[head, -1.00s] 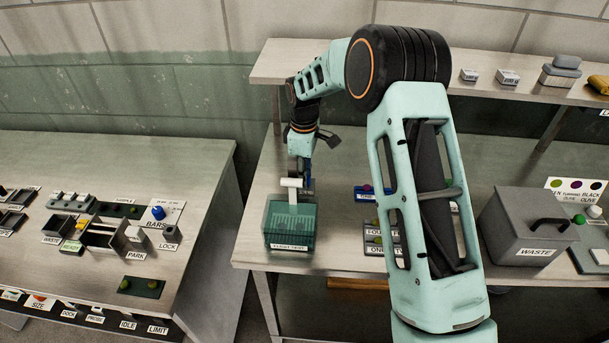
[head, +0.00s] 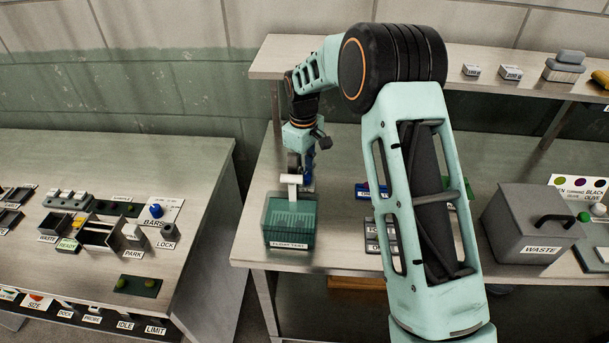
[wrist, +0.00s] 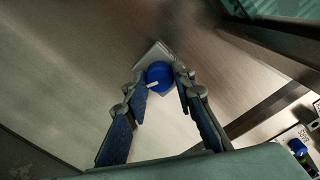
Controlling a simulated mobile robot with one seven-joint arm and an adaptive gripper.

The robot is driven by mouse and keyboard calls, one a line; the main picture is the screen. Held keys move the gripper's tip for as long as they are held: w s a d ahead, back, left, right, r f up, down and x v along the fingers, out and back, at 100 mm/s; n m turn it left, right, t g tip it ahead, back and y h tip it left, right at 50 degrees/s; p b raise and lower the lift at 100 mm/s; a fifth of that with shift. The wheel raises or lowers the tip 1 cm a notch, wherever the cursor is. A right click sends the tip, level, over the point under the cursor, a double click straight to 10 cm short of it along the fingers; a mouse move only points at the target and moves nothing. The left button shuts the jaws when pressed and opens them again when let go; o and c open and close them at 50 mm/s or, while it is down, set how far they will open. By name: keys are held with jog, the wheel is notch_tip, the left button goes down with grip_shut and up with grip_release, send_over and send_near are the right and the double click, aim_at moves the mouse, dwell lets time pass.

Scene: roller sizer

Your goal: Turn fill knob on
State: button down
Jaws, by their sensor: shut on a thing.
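A blue round knob (wrist: 158,74) with a white pointer mark sits on a pale square plate (wrist: 150,58) in the wrist view. The pointer mark is toward the lower left of the knob. My gripper (wrist: 163,78) is shut on the knob, one blue-padded finger on each side of it. In the head view my gripper (head: 307,168) is low behind the green clear tank labelled FLOAT TEST (head: 289,222). The knob cannot be made out there.
A white spout (head: 291,180) rises at the tank's back edge, close to my gripper. A grey WASTE bin (head: 528,226) stands at the right, beyond my forearm. A shelf (head: 268,62) runs above the bench. A second bench (head: 160,155) stands at the left.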

jog(key=m+b, duration=0.1)
jog(key=m, duration=0.4)
jog(key=shift+m, duration=0.4)
dwell(0.4)
jog(key=c, duration=1.6)
grip_release()
jog(key=shift+r, duration=0.15)
notch_tip(320, 180, up, 12)
jog(key=shift+a, duration=0.15)
